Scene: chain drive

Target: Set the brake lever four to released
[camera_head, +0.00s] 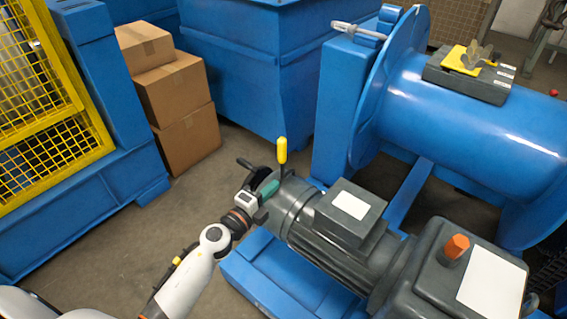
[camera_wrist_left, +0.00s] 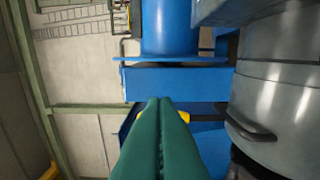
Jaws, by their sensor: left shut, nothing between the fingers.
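A lever with a yellow grip (camera_head: 282,150) stands nearly upright on a dark stem at the rear end of the grey motor (camera_head: 350,235). I cannot read a number on it. My left gripper (camera_head: 271,189) has its green fingers pressed together and empty, just below and left of the yellow grip, close to the stem. I cannot tell if they touch it. In the left wrist view the shut fingers (camera_wrist_left: 160,102) point ahead, and a bit of yellow (camera_wrist_left: 182,116) shows partly hidden behind their tips. My right gripper is not in view.
The motor sits on a blue base (camera_head: 262,277). A large blue drum (camera_head: 440,100) stands at upper right, with a grey pedal-like box (camera_head: 470,78) on top. Cardboard boxes (camera_head: 175,95) and a yellow mesh guard (camera_head: 40,100) stand left. The floor between is clear.

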